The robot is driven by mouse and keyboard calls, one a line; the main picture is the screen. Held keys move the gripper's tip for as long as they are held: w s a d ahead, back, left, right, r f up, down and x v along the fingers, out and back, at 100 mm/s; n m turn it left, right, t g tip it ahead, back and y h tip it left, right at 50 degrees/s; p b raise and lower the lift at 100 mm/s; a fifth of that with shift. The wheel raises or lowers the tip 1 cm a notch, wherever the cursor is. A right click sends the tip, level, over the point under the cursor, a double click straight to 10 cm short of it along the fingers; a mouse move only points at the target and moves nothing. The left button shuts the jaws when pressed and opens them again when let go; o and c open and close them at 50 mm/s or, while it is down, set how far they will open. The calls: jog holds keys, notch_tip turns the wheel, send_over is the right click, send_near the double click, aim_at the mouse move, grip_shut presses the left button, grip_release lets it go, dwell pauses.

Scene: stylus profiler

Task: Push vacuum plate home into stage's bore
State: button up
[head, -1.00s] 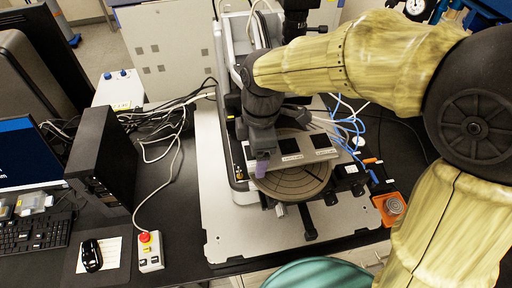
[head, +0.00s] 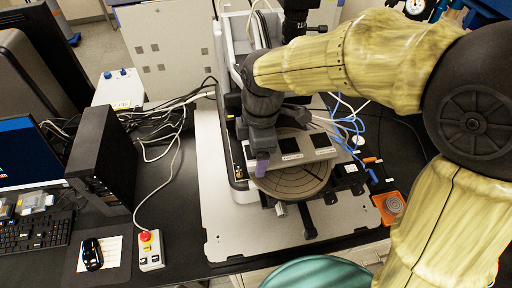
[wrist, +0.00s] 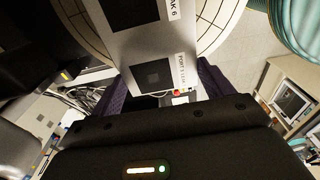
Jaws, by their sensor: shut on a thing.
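In the wrist view, purple pads of my gripper (wrist: 162,85) flank the plate's end. The plate lies over the round stage (head: 296,184), whose grooved face shows around it, also in the wrist view (wrist: 228,22). The bore is hidden. I cannot tell whether the plate is seated or slightly above the stage.
The profiler's grey base plate (head: 235,225) spreads below the stage. Blue tubes (head: 352,130) and an orange tray (head: 384,208) lie to the right. A red-topped stop button box (head: 148,250) and a black computer tower (head: 100,160) stand left. The profiler's column rises behind my arm.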

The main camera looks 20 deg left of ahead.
jog(key=shift+f+b, duration=0.5)
jog(key=shift+f, duration=0.4)
dwell(0.7)
jog(key=o, duration=1.6)
jog(key=shift+r, duration=0.1)
jog(key=r+b, duration=0.1)
jog(key=r, duration=0.4)
jog(key=r+b, duration=0.1)
jog(key=r, duration=0.5)
jog(key=d+r+b, duration=0.1)
jog(key=r, duration=0.5)
jog(key=shift+w+d+r, duration=0.1)
jog(key=shift+w+r, duration=0.05)
jog(key=shift+w, duration=0.25)
